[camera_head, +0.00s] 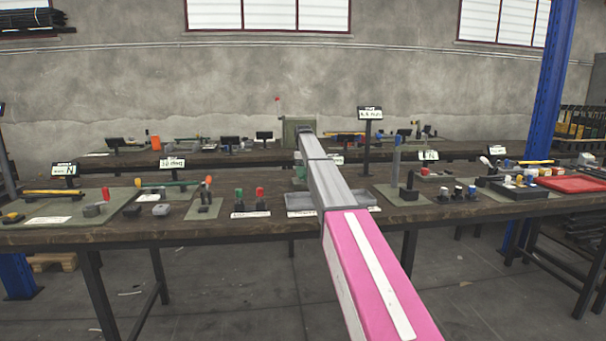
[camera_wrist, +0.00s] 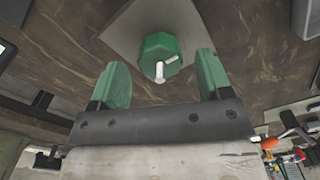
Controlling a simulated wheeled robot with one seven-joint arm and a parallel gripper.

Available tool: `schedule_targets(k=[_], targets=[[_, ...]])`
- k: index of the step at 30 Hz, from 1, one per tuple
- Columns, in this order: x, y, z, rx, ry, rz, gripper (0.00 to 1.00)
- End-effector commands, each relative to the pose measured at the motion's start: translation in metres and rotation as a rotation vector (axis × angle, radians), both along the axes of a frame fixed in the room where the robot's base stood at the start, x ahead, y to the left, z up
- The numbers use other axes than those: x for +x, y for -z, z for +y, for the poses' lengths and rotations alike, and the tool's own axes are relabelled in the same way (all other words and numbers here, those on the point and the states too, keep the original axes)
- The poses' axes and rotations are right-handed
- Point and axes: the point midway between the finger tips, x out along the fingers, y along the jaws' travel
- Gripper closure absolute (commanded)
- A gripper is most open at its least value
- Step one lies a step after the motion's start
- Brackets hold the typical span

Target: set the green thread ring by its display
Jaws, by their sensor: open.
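A front bench (camera_head: 345,212) holds plates, knobs, labels and a red tray (camera_head: 577,183). A back bench (camera_head: 200,157) carries small dark screens (camera_head: 264,135) and other fittings. A blue post (camera_head: 551,85) stands at the right. The floor before the bench is mostly clear.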

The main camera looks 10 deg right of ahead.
Motion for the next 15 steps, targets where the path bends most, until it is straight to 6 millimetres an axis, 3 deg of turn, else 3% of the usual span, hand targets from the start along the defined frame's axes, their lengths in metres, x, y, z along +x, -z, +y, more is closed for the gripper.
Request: schedule_targets(k=[15], targets=[[0.001, -0.087, 0.000, 0.000, -0.001, -0.002, 0.28]])
